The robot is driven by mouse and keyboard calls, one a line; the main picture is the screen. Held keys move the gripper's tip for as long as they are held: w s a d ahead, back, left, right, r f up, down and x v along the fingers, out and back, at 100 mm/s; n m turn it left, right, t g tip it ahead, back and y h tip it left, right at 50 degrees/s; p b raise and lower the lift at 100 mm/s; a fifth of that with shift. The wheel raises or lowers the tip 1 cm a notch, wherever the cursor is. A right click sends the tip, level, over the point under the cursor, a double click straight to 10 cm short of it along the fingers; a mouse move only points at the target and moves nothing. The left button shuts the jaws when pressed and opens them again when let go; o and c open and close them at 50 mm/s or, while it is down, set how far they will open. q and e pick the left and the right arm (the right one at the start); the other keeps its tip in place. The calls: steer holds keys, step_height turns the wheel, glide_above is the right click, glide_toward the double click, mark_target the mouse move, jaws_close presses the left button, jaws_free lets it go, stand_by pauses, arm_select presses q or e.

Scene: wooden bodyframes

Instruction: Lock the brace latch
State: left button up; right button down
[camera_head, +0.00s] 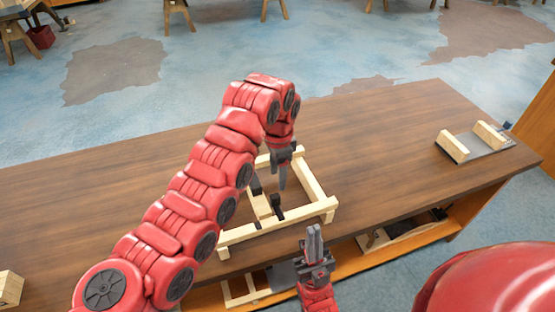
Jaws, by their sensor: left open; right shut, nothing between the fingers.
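A pale wooden frame (312,184) lies on the brown table near its front edge. A short wooden bar (260,207) sits inside it, with a small black part (277,206) beside it that may be the brace latch; whether it is locked is too small to tell. My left gripper (270,182) points down over the inside of the frame, fingers apart and empty, above and behind the black part. My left arm hides the frame's left and back parts. My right gripper (313,238) is shut and empty, pointing up, just in front of the frame's front rail.
The table (400,130) is clear to the right of the frame. A grey plate with two wooden blocks (489,134) lies at the right end. A wooden block (9,288) is at the far left. A shelf (375,255) below holds more wooden pieces.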

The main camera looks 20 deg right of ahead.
arm_select(q)
step_height(320, 180, up, 8)
steer(key=b, duration=0.1)
steer(key=shift+f, duration=0.25)
stand_by(0.4)
